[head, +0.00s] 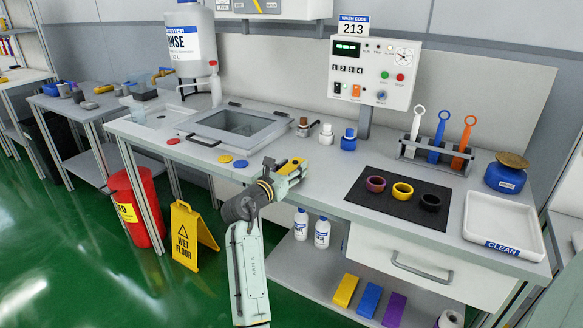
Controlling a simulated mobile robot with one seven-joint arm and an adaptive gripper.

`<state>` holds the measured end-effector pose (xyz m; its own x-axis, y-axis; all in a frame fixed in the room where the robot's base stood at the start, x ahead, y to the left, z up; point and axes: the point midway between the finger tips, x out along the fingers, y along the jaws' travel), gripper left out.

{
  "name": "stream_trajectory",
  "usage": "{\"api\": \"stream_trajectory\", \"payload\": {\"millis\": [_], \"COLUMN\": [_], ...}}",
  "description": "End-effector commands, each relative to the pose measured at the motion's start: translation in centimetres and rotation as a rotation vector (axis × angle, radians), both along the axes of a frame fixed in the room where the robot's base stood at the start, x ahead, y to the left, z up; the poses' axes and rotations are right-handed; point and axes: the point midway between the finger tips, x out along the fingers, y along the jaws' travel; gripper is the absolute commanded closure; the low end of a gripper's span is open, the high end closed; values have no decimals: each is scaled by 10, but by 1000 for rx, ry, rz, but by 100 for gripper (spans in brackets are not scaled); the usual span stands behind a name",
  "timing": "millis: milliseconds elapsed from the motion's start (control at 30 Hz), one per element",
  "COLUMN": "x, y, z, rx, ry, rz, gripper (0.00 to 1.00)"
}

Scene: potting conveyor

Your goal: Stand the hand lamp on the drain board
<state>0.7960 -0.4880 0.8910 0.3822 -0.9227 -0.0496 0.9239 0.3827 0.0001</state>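I cannot make out a hand lamp for certain in the head view. My gripper (296,166) is at the end of my raised arm, over the front edge of the wash bench (225,168), to the right of the sink. It is small and seen at a poor angle; a yellow patch shows on it, and I cannot tell whether its fingers are open or hold anything. No surface is marked as a drain board. A recessed grey sink (240,122) with a raised frame sits in the bench left of my gripper.
Small bottles (326,134) stand behind my gripper. A wet-floor sign (190,235) and red bin (133,208) stand on the floor.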

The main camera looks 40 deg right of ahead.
Motion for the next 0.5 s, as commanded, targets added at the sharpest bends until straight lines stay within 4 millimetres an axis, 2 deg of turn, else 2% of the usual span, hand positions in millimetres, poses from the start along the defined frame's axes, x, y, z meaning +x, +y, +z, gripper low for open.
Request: {"api": "stream_trajectory", "payload": {"millis": [200, 500], "x": [0, 0], "y": [0, 0], "z": [0, 2], "rx": [0, -1], "ry": [0, -1], "rz": [0, 0], "gripper": [39, 39]}}
